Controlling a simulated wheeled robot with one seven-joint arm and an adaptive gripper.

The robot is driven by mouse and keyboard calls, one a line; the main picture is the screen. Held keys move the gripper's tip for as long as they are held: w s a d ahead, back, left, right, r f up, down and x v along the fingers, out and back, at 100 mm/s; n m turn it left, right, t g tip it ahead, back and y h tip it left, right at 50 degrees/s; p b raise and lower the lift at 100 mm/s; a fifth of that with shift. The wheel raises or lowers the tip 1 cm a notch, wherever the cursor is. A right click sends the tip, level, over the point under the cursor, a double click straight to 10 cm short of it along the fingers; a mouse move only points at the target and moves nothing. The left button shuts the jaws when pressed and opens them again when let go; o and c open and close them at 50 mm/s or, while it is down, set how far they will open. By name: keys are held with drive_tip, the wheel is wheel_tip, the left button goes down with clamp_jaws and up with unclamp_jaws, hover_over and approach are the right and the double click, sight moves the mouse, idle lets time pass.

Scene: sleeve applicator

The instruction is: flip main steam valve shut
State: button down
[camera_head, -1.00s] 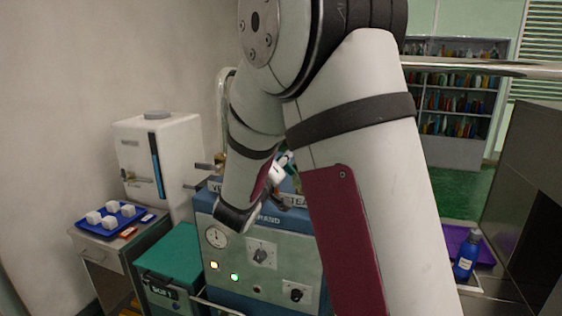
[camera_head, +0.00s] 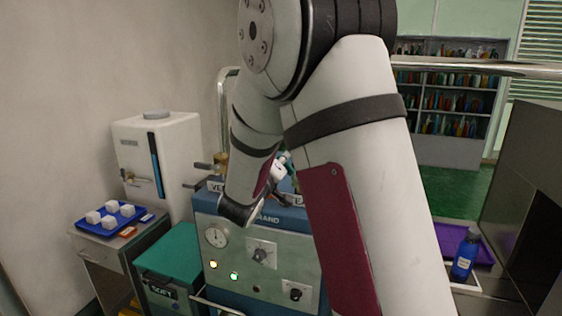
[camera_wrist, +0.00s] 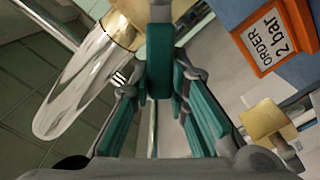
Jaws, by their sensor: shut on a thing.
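The blue steam machine (camera_head: 215,273) stands at the picture's middle in the head view, with labels on its top edge partly covered by my arm. My gripper (camera_head: 281,168) is at the machine's top, small and half hidden behind my arm. In the wrist view my gripper (camera_wrist: 158,88) has its teal-padded fingers closed around a teal upright piece (camera_wrist: 159,55), which looks like the valve lever. A brass fitting (camera_wrist: 118,22) and a chrome pipe (camera_wrist: 80,85) lie left of it. The valve's body is mostly hidden, so its position cannot be told.
An orange-framed label reading "ORDER 2 bar" (camera_wrist: 271,38) and another brass fitting (camera_wrist: 265,118) are right of the fingers. A teal bin (camera_head: 170,252), a blue tray with white cubes (camera_head: 92,226) and a white cabinet (camera_head: 180,145) stand left. A blue bottle (camera_head: 465,258) stands right.

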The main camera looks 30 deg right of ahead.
drive_tip(key=shift+w+a+f+n+p, duration=0.2)
drive_tip(key=shift+n+p, duration=0.1)
drive_tip(key=shift+n, duration=0.2)
drive_tip(key=shift+w+a+f+n+p, duration=0.1)
drive_tip(key=shift+f+n+p, duration=0.15)
drive_tip(key=shift+n, duration=0.25)
drive_tip(key=shift+w+a+f+n+p, duration=0.15)
drive_tip(key=shift+f+n+p, duration=0.4)
drive_tip(key=shift+n, duration=0.65)
drive_tip(key=shift+w+a+f+n+p, duration=0.1)
drive_tip(key=shift+w+f+n+p, duration=0.2)
drive_tip(key=shift+f+n, duration=0.7)
drive_tip(key=shift+w+a+f+n+p, duration=0.1)
drive_tip(key=shift+f+n+p, duration=0.4)
drive_tip(key=shift+n, duration=0.9)
drive_tip(key=c, duration=1.5)
unclamp_jaws()
drive_tip(key=shift+s+a, duration=0.1)
drive_tip(key=v, duration=1.1)
drive_tip(key=shift+s+a, duration=0.3)
